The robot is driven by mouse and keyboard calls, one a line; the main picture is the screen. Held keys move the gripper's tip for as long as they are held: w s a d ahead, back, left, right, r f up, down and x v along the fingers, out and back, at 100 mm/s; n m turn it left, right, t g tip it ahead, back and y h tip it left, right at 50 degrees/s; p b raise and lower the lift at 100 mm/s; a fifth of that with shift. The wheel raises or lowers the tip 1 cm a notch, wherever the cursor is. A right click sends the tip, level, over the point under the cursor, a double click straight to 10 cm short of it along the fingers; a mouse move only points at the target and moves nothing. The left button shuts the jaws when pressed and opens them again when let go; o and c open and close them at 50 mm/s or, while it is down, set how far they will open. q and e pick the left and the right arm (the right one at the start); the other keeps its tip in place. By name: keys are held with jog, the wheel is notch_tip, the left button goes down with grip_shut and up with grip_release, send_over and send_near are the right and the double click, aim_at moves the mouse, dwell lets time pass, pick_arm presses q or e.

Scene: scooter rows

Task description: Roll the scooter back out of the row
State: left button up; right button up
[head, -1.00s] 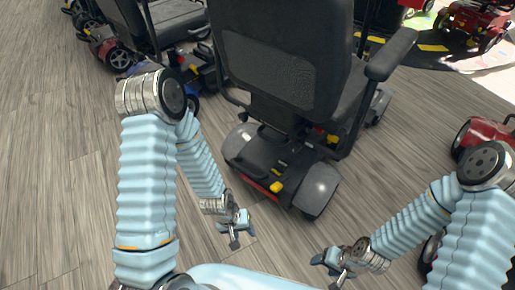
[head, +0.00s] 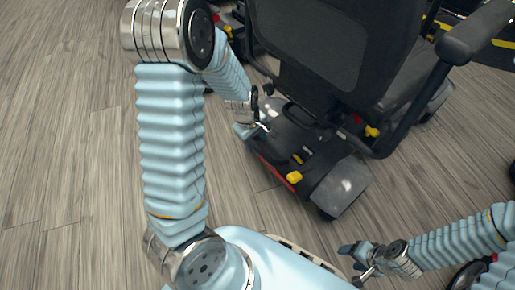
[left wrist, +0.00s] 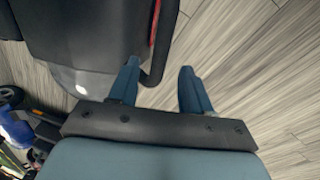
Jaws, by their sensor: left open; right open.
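The scooter (head: 318,160) stands close in front of me in the head view, its back towards me. It has a black seat, black armrests, a dark rear cover with a yellow lever and grey rear fenders. My left gripper (head: 262,128) is open at the left rear corner of the scooter. In the left wrist view, my left gripper's fingers (left wrist: 157,85) are apart beside the scooter's dark body (left wrist: 90,35), with a black bar near the left finger. I cannot tell whether they touch it. My right gripper (head: 354,263) is open and empty, low over the floor, right of the scooter's rear.
Part of another scooter (head: 228,22) shows behind my left arm. A dark wheel (head: 466,275) is partly hidden by my right arm. A blue part (left wrist: 18,130) shows at the left wrist view's edge. The wood floor (head: 65,150) at the left is clear.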

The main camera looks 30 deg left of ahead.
aim_at(257, 147)
pick_arm(q)
jog(key=f, duration=0.4)
jog(key=shift+w+d+b, duration=0.15)
jog(key=shift+w+b, duration=0.2)
jog(key=shift+b, duration=0.05)
grip_shut()
